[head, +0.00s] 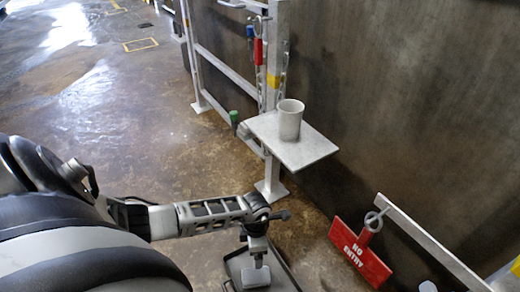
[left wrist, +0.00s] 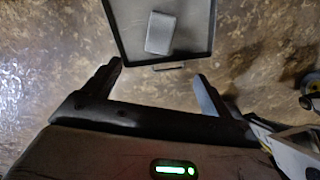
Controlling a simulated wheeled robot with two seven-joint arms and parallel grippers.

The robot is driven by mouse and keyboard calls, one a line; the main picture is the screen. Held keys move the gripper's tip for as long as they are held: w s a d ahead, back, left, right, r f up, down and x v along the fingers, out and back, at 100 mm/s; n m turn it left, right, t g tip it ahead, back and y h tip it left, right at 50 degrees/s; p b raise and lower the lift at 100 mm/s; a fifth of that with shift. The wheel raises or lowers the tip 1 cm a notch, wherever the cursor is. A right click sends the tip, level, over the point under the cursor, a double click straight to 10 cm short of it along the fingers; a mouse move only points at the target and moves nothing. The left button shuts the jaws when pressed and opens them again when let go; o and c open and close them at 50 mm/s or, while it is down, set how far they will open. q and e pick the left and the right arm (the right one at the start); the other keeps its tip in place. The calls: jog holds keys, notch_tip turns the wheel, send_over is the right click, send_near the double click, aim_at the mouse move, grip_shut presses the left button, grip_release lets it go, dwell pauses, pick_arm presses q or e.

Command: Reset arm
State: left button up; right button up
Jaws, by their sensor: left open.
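My left arm reaches in from the left of the head view, and my left gripper (head: 265,226) is at its end, small and partly merged with what lies behind it. In the left wrist view my left gripper (left wrist: 160,80) has its two dark fingers spread wide, with nothing between them. Beyond the fingertips a dark shallow tray (left wrist: 125,40) with a raised rim lies on the floor, holding a grey block (left wrist: 160,33). The tray (head: 288,278) and block (head: 256,277) also show at the bottom of the head view, below the gripper. My right gripper is not in view.
A white cup (head: 290,120) stands on a small metal shelf (head: 313,153) fixed to a grey railing (head: 273,110). A red "NO ENTRY" sign (head: 360,252) hangs from a white bar (head: 432,245) at lower right. A dark wall (head: 430,100) closes the right. Open floor (head: 110,110) lies left.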

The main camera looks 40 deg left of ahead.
pick_arm(q)
jog(key=shift+r, duration=1.1)
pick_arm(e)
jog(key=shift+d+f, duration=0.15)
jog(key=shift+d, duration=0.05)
pick_arm(q)
jog(key=shift+r+p, duration=0.1)
jog(key=shift+p, duration=0.25)
